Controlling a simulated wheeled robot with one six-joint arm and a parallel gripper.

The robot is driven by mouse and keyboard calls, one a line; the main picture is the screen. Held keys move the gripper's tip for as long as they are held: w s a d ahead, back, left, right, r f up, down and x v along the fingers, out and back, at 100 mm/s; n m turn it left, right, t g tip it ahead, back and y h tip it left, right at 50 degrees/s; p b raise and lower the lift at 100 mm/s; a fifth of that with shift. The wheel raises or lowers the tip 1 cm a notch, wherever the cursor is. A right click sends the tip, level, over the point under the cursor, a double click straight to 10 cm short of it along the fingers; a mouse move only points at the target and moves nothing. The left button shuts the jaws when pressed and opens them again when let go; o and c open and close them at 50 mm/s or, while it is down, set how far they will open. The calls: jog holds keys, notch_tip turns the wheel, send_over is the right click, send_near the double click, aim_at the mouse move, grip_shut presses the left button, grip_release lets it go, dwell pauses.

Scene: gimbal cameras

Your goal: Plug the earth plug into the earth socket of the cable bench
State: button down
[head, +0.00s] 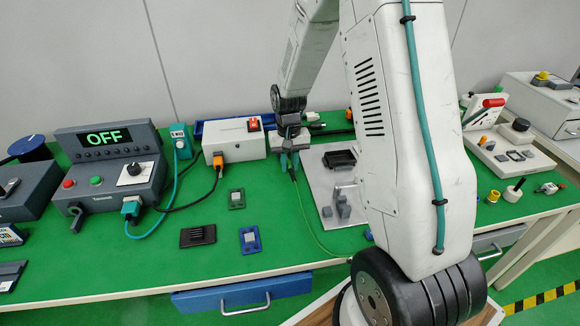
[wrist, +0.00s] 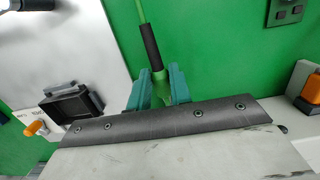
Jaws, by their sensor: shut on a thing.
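My gripper (head: 290,161) is shut on the green earth plug (wrist: 158,84), which sits between the two teal fingers (wrist: 158,90) in the wrist view. A dark sleeve and a green cable lead away from the plug. In the head view the yellow-green cable (head: 311,228) runs down from my gripper across the green bench top (head: 275,215) to the front. My gripper is just right of a white box (head: 233,146) with a red switch, apparently part of the cable bench. I cannot pick out the earth socket in either view.
An orange plug (head: 217,161) with a black cable is in the white box's front. A grey console (head: 110,165) reading OFF stands left, beside a teal plug unit (head: 180,141). A grey plate (head: 325,200) with a black tray (head: 340,158) lies right of my gripper. Small parts lie in front.

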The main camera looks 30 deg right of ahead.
jog(key=shift+w+d, duration=0.1)
jog(key=shift+w, duration=0.05)
jog(key=shift+w+d, duration=0.3)
jog(key=shift+w, duration=0.45)
jog(key=shift+w+d, duration=0.3)
jog(key=shift+w, duration=0.45)
dwell(0.6)
jog(key=shift+w+d, duration=0.25)
jog(key=shift+w, duration=0.3)
jog(key=shift+w+d, duration=0.2)
jog(key=shift+w, duration=0.3)
jog(key=c, duration=1.2)
grip_release()
jog(key=shift+w+d+r, duration=0.1)
jog(key=shift+w+r, duration=0.1)
jog(key=shift+r, duration=1.8)
jog(key=shift+w+d+r, duration=0.1)
jog(key=shift+w+r, duration=0.1)
jog(key=shift+r, duration=1.75)
